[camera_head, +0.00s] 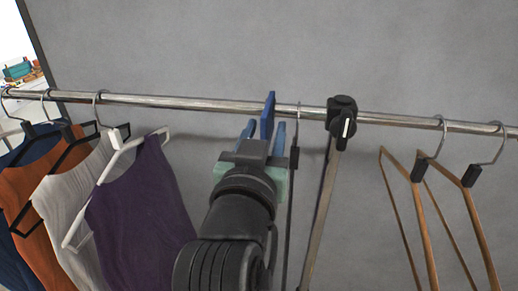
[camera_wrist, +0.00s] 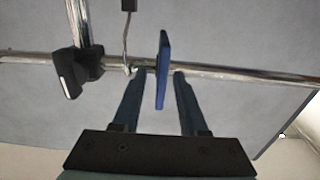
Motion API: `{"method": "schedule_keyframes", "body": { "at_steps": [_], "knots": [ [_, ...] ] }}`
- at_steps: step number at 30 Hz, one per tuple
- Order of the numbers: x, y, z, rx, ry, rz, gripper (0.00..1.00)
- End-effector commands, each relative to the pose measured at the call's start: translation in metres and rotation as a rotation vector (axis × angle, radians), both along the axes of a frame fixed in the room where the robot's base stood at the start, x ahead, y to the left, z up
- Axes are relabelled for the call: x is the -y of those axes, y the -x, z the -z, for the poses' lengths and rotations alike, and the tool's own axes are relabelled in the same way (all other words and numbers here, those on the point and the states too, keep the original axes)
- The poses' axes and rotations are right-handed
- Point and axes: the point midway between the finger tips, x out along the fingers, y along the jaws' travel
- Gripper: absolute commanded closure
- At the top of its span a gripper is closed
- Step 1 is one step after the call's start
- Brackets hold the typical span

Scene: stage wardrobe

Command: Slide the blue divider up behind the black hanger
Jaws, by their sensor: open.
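The blue divider (camera_head: 268,115) is a thin flat plate on the chrome rail (camera_head: 205,104). My gripper (camera_head: 263,131) is open, with one finger on each side of the divider. In the wrist view the divider (camera_wrist: 162,70) stands between the two fingertips (camera_wrist: 160,73), with a visible gap on both sides. The black hanger (camera_head: 294,157) hangs just right of the divider in the head view, seen nearly edge-on. Its metal hook shows in the wrist view (camera_wrist: 127,45), close to the left fingertip; whether they touch I cannot tell.
A black clamp (camera_head: 343,115) with a slanting bar sits on the rail right of the black hanger. Wooden hangers (camera_head: 425,200) hang further right. Hangers with garments, the nearest a purple one (camera_head: 140,205), hang at left. The rail between white hanger and divider is bare.

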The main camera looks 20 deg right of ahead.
Motion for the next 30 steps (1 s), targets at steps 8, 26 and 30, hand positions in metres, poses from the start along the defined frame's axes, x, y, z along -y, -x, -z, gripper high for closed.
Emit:
{"method": "schedule_keyframes", "body": {
  "at_steps": [8, 26, 30],
  "knots": [
    [-0.028, 0.040, 0.004, 0.002, 0.002, -0.004, 0.57],
    [-0.046, 0.071, -0.005, -0.004, -0.004, 0.022, 0.57],
    [-0.051, 0.076, -0.005, -0.006, -0.003, 0.014, 0.57]
  ]
}}
